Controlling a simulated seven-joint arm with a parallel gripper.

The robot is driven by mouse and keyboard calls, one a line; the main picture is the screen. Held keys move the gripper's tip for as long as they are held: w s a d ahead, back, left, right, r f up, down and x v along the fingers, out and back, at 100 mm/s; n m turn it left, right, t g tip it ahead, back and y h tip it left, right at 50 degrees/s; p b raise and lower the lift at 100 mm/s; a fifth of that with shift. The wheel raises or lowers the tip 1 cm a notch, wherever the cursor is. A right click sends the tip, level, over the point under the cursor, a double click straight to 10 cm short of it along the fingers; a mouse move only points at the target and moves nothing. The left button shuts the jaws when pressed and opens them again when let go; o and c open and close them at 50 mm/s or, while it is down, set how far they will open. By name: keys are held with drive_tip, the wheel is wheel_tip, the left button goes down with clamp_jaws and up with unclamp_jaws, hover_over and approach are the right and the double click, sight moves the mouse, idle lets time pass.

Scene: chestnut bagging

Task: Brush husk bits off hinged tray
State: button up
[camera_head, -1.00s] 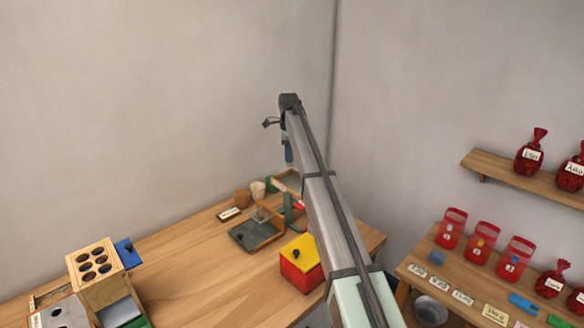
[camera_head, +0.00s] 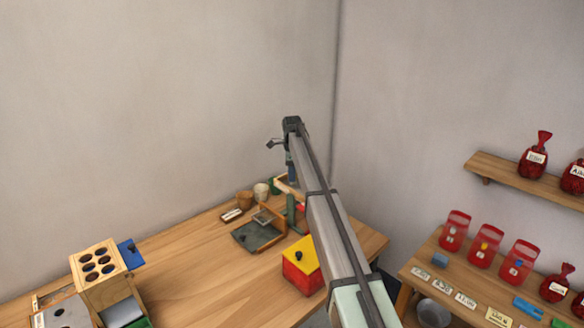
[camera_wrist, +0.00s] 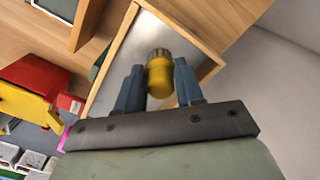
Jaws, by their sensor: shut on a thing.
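My gripper (camera_wrist: 159,66) is shut on a yellow-handled brush (camera_wrist: 160,80), whose dark ribbed end points away from the wrist. In the wrist view it is over a wooden-rimmed tray (camera_wrist: 209,49) with a shiny grey floor. I cannot tell whether the brush touches that floor. In the head view the gripper (camera_head: 291,172) is at the table's far right, partly behind my arm, and this tray is mostly hidden. A dark green panel with a wooden frame (camera_head: 258,237) lies left of it. I cannot make out husk bits.
A red box with a yellow lid (camera_head: 301,272) stands in front of the tray area, close to my arm. Two cups (camera_head: 261,190) and a small label block (camera_head: 232,215) are at the back. The table's middle (camera_head: 195,270) is clear.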

drive_tip(key=shift+s+d+f, duration=0.1)
drive_tip(key=shift+s+d, duration=1.2)
drive_tip(key=shift+s, duration=0.1)
drive_tip(key=shift+w+a, duration=1.2)
drive_tip(key=shift+w, duration=0.15)
drive_tip(key=shift+w+a, duration=0.15)
drive_tip(key=shift+a, duration=0.05)
drive_tip(key=shift+r, duration=4.05)
